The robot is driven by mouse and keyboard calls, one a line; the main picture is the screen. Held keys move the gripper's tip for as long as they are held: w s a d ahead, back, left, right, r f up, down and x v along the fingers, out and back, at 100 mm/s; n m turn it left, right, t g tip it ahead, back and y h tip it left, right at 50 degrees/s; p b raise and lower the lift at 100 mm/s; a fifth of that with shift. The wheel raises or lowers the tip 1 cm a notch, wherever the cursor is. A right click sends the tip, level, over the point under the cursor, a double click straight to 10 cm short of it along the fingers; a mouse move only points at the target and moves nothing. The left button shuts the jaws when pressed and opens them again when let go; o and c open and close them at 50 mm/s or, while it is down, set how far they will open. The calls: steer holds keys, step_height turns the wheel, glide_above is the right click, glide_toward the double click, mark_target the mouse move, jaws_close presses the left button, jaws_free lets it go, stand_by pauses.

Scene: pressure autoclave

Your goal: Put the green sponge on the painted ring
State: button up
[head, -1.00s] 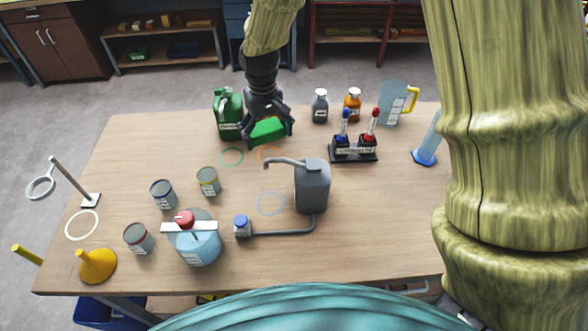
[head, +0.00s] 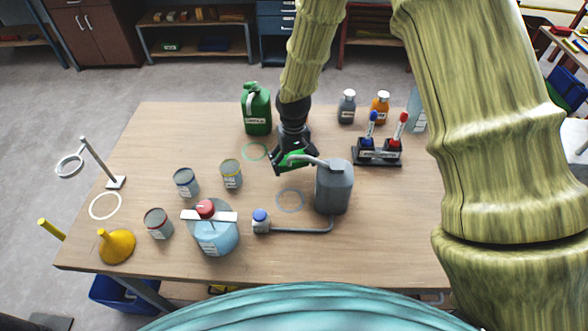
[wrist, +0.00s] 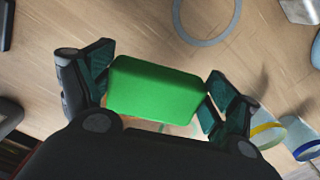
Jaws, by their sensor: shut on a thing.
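The green sponge (head: 293,159) is held between the fingers of my gripper (head: 292,162), over the middle of the table. In the wrist view the sponge (wrist: 155,92) sits between both fingers, with its broad green face showing. Whether it touches the table is unclear. A blue-grey painted ring (head: 291,200) lies nearer to me than the gripper, left of the grey can; it also shows in the wrist view (wrist: 181,28). A green painted ring (head: 255,151) lies left of the gripper. A white painted ring (head: 105,206) lies at the table's left.
The grey can (head: 334,188) with a spout stands close right of the gripper. A green canister (head: 256,108) stands behind left. Several tins, a blue bottle (head: 216,238) and a yellow funnel (head: 117,246) stand front left. A marker holder (head: 377,156) stands right.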

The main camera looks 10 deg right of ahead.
mark_target(294, 177)
steer(key=shift+s+f+p, duration=0.15)
steer(key=shift+f+p, duration=0.15)
steer(key=shift+f, duration=0.3)
steer(key=shift+f+p, duration=0.5)
steer(key=shift+f, duration=1.1)
steer(key=shift+f, duration=0.15)
steer(key=o, duration=1.1)
